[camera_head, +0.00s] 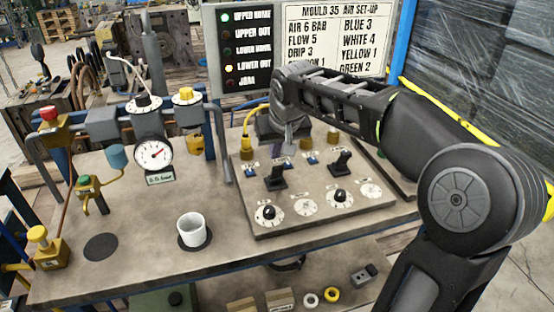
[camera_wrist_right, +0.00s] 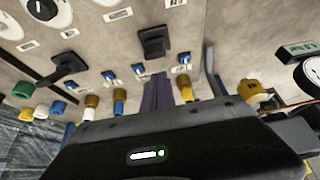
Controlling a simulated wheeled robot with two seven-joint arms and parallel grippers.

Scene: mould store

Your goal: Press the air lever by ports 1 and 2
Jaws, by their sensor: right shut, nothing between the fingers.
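The grey-brown panel (camera_head: 315,205) on the bench carries two black levers. The left lever (camera_head: 276,178) and the right lever (camera_head: 339,162) both stand up from it. The port numbers are too small to read, so I cannot tell from labels which lever is by ports 1 and 2. My right gripper (camera_head: 290,138) is shut and empty, above the back of the panel, behind the left lever and apart from it. In the right wrist view the panel is upside down, with the left lever (camera_wrist_right: 155,42) right of the right lever (camera_wrist_right: 68,65). My left gripper is not in view.
Small blue switches (camera_head: 312,158) and coloured port fittings (camera_head: 247,152) line the panel's back; dials (camera_head: 268,214) line its front. A white cup (camera_head: 193,229) and gauge (camera_head: 154,155) stand left. A light board (camera_head: 240,48) shows upper home and lower out lit.

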